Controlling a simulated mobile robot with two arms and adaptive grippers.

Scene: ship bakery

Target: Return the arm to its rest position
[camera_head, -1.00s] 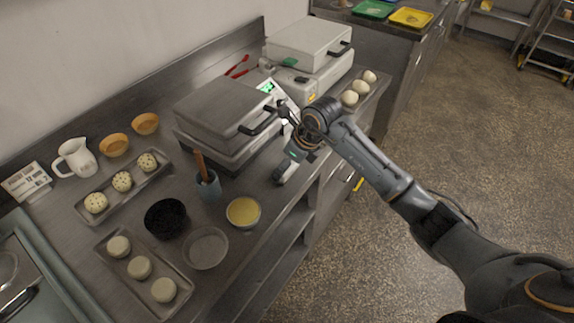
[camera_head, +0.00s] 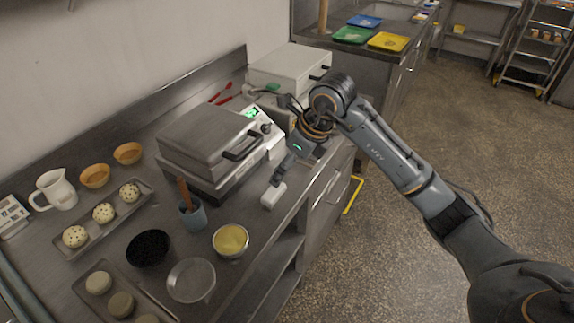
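My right arm enters from the right in the head view. Its gripper (camera_head: 274,192) hangs from the wrist and points down and left, its pale tip over the front edge of the counter (camera_head: 262,232), just right of the near grey press (camera_head: 205,140). I see nothing held at the tip. The finger spacing is not clear from this angle. The wrist and forearm cover part of the far pale press (camera_head: 287,68) and the counter beside it. My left gripper is not in view.
A blue cup with a wooden-handled tool (camera_head: 193,217), a yellow-filled bowl (camera_head: 230,240), a clear bowl (camera_head: 191,281) and a black bowl (camera_head: 148,249) stand left of the gripper. A tray of speckled dough balls (camera_head: 72,239) lies farther left. The floor (camera_head: 395,255) at right is open.

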